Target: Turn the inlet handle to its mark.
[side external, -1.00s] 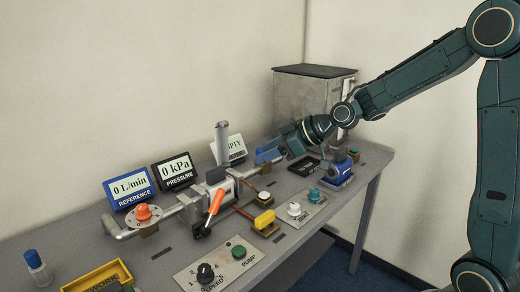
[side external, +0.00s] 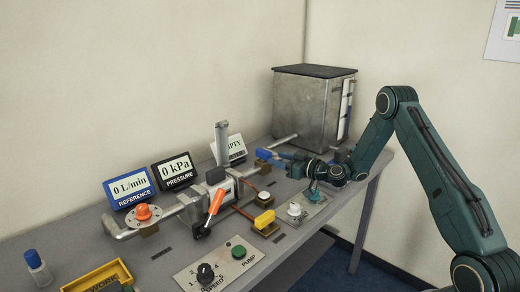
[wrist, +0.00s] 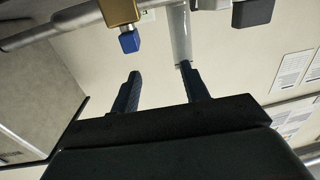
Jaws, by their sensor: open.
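A small blue handle (side external: 263,153) sits on a brass valve body (side external: 262,163) on the pipe between the tank and the metal pump-like body. I read it as the inlet handle, but no label is legible. In the wrist view the blue handle (wrist: 129,42) and its brass body (wrist: 119,12) are beyond my fingertips, up and left. My gripper (side external: 281,155) is just right of the handle, pointing at it. The wrist view shows its fingers (wrist: 159,70) apart with nothing between them. I cannot make out the mark.
The metal tank (side external: 310,105) stands behind. A control panel (side external: 220,262) is at the front. The displays read 0 L/min and 0 kPa.

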